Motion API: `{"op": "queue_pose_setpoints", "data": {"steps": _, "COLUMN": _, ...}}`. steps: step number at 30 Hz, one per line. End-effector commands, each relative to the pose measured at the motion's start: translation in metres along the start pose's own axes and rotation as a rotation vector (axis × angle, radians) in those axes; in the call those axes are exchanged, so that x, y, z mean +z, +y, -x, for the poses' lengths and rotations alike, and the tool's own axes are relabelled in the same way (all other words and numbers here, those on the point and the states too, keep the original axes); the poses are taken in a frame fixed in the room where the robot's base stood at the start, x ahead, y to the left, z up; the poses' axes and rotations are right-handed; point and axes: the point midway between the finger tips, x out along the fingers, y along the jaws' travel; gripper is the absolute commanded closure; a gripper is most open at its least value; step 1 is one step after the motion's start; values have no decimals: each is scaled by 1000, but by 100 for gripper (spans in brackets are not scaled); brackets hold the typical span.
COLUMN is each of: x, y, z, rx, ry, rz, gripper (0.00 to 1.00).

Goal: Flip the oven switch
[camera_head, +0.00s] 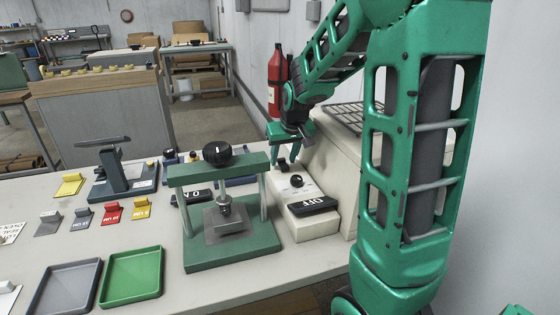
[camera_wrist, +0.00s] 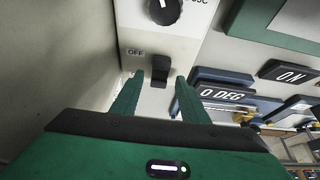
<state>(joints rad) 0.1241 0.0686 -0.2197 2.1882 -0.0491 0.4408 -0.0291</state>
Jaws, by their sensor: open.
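The oven is a cream box (camera_head: 325,165) at the right of the table, with a lower front panel carrying a black knob (camera_head: 296,180) and a black OFF plate (camera_head: 312,205). In the wrist view, the small black oven switch (camera_wrist: 160,68) sits on the cream panel beside a printed OFF label, below the round knob (camera_wrist: 164,9). My green gripper (camera_wrist: 160,77) is open, its fingertips on either side of the switch in that view; contact cannot be told. In the head view my gripper (camera_head: 288,163) is low over the panel's far end; the switch is not clear there.
A green press (camera_head: 230,250) with a black knob stands left of the oven. Grey (camera_head: 68,288) and green (camera_head: 132,276) trays lie at the front left. Blue devices with ON and 0 DEG plates (camera_wrist: 226,94) sit close beside the panel. A red extinguisher (camera_head: 277,82) hangs behind.

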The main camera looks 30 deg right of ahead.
Motion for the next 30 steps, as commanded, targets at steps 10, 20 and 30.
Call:
{"op": "queue_pose_setpoints", "data": {"steps": 10, "x": -2, "y": -1, "z": 64, "rx": -1, "ry": 3, "rz": 1, "gripper": 59}}
{"op": "queue_pose_setpoints", "data": {"steps": 20, "x": -2, "y": -2, "z": 93, "rx": -2, "ry": -1, "rz": 2, "gripper": 59}}
{"op": "queue_pose_setpoints", "data": {"steps": 30, "x": -1, "y": -1, "z": 94, "rx": -1, "ry": -2, "rz": 1, "gripper": 59}}
